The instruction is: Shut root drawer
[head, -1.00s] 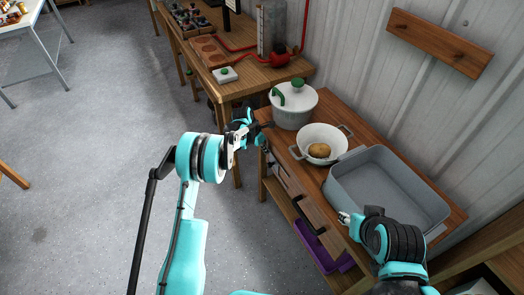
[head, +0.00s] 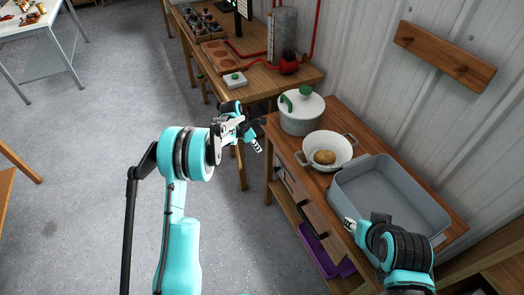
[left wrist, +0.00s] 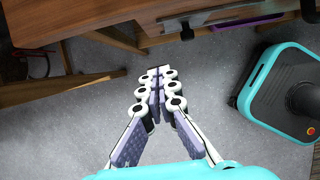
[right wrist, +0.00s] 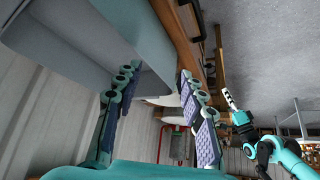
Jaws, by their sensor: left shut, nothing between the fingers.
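The wooden side table has drawer fronts along its near side (head: 322,222), with dark handles. I cannot tell which is the root drawer or how far any stands out. In the left wrist view a drawer front with a dark handle (left wrist: 205,16) shows at the top. My left gripper (head: 257,147) is shut and empty, in the air just left of the table's far-left corner. Its closed fingertips also show in the left wrist view (left wrist: 157,73). My right gripper (head: 349,224) is open at the table's front edge, by the grey basin; its spread fingers show in the right wrist view (right wrist: 158,78).
On the tabletop stand a lidded pot (head: 301,112), a white colander (head: 328,145) holding a brown item, and the grey basin (head: 352,195). A purple bin (head: 322,250) sits below. A workbench (head: 250,91) stands behind.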

